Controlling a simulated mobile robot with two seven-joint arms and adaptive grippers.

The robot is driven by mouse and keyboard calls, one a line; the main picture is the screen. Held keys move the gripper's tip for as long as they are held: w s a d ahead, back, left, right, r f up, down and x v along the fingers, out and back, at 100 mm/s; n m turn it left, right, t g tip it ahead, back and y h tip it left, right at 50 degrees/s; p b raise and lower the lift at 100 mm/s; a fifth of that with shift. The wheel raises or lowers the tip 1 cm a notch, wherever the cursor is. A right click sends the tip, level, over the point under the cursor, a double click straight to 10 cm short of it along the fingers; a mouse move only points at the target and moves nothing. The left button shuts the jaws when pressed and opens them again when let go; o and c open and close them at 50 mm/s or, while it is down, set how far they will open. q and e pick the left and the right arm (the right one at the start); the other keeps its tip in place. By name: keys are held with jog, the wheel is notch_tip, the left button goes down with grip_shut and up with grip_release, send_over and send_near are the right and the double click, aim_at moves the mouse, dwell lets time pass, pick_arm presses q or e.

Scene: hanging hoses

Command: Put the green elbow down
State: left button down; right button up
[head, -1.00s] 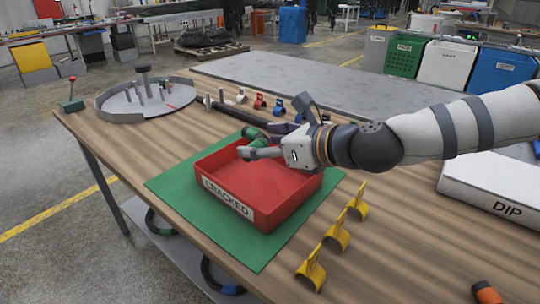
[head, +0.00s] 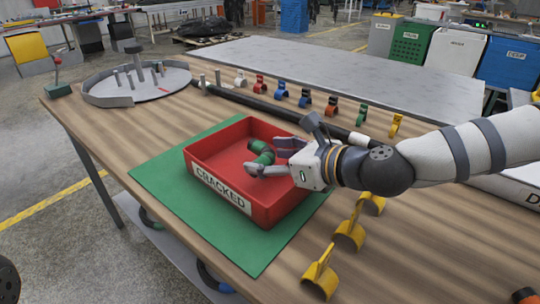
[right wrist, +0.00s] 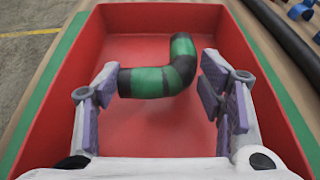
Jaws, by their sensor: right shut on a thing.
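The green elbow (head: 261,153), with black ends and a black bend, is inside the red box marked CRACKED (head: 190,158). It also shows in the right wrist view (right wrist: 150,82), lying across between the fingers. In the right wrist view the gripper (right wrist: 165,88) has a finger at each side of the elbow. I cannot tell whether the elbow touches the box floor. My left gripper is not in view.
The box stands on a green mat (head: 160,185) on the wooden table. Yellow clips (head: 348,236) stand to the right of the mat. A black hose (head: 265,106) and a row of coloured clips lie behind it. A round grey tray (head: 110,92) is at the back left.

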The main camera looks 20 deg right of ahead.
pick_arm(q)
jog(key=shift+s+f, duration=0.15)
pick_arm(e)
jog(key=shift+f, duration=0.3)
jog(key=o, duration=1.2)
jog(key=shift+r+p, duration=0.4)
jog(key=shift+r, duration=0.55)
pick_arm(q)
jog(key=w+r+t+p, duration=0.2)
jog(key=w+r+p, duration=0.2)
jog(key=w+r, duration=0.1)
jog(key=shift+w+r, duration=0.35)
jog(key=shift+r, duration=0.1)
pick_arm(e)
jog(key=v, duration=1.1)
jog(key=shift+s+d+f, duration=0.1)
jog(key=shift+s+d, duration=0.1)
jog(key=shift+s, duration=0.2)
